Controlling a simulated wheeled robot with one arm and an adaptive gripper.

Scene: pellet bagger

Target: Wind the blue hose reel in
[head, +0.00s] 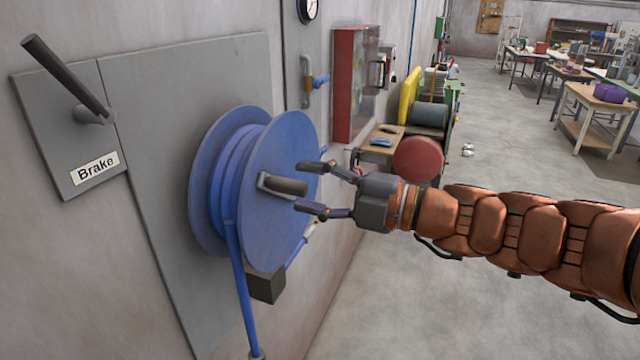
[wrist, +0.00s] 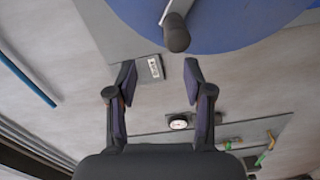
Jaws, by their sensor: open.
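The blue hose reel (head: 293,210) is mounted on a grey wall plate, with blue hose wound on its drum and a length hanging down from it. Its crank handle (head: 286,185) is a dark grip on the face of the near disc. My gripper (head: 308,188) is open and empty, with its fingers pointing at the handle and reaching close to it. In the wrist view the handle (wrist: 176,34) lies beyond the fingertips, between their lines, and no contact shows. A dark brake lever (head: 66,76) sits on the plate labelled Brake (head: 95,173), slanting up to the left.
A black block (head: 266,285) sits below the reel. A red wall cabinet (head: 346,85), a pipe with a blue valve handle (head: 320,80) and a round gauge (head: 309,9) are on the wall beyond. A bench with a red disc (head: 417,160) stands behind my gripper.

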